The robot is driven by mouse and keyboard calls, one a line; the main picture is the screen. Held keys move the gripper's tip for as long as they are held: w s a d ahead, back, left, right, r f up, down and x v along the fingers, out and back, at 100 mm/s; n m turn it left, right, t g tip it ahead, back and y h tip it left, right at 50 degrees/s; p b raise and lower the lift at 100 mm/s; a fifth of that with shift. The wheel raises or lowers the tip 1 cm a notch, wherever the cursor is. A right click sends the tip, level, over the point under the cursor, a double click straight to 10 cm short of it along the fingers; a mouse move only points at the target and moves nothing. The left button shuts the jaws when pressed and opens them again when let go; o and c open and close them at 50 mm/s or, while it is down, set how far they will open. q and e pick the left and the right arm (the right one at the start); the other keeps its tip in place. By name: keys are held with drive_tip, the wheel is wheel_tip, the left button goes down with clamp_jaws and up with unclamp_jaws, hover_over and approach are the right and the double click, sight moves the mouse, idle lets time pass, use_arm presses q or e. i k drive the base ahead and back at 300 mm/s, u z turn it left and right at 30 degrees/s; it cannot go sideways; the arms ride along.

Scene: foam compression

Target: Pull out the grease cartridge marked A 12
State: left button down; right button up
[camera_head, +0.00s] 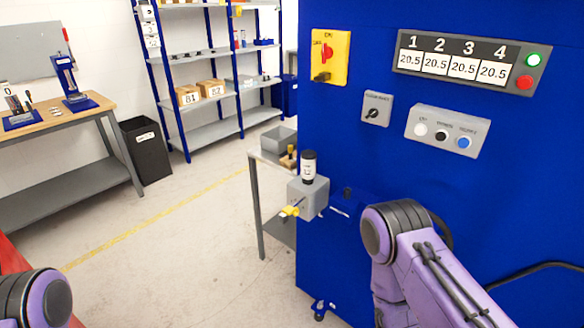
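A small black-topped cartridge (308,166) with a white label stands upright in a grey block (308,197) at the left side of the blue machine. The label is too small to read, so I cannot tell if it is marked A 12. A yellow part (290,211) sticks out at the front of the block. My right arm comes in from the lower right, in front of the machine. My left arm shows only at the lower left corner. Neither gripper shows in the view.
The blue machine (345,130) fills the right, with a yellow switch plate (330,45), a four-number display (465,62) and a button box (447,131). A grey table (257,200) stands behind the block. Shelves (205,130), a black bin (147,150) and a workbench (60,122) are farther back. The left floor is clear.

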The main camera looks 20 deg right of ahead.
sight(308, 157)
drive_tip(key=u, duration=1)
drive_tip(key=i, duration=0.9)
drive_tip(key=z, duration=1.75)
